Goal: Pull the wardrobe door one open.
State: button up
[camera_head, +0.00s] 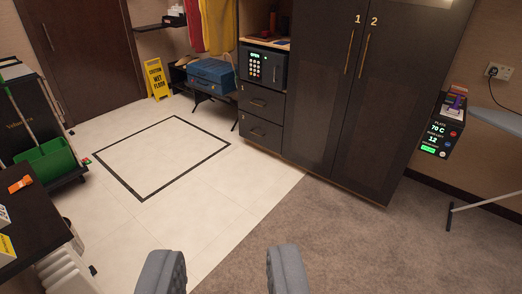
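The wardrobe has two tall dark doors side by side, both closed. Wardrobe door one (315,95) is the left one, marked with a yellow 1 and fitted with a vertical brass handle (349,52) near its right edge. Door two (385,105), marked 2, has its own brass handle (364,56) close beside it. My gripper (225,262) shows at the bottom of the view, its two grey fingers wide apart with nothing between them. It is well short of the wardrobe and touches nothing that I can see.
Drawers (262,103) and a safe (264,67) adjoin the wardrobe's left side. An ironing board (498,118) stands at right. A yellow wet-floor sign (156,79) and a cart with a green bin (45,162) are at left. Carpet (330,225) before the wardrobe is clear.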

aim_at(326, 36)
jog(key=z, duration=0.05)
jog(key=i, duration=1.65)
jog(key=z, duration=0.55)
jog(key=i, duration=1.4)
jog(key=z, duration=0.55)
jog(key=i, duration=0.9)
jog(key=z, duration=0.25)
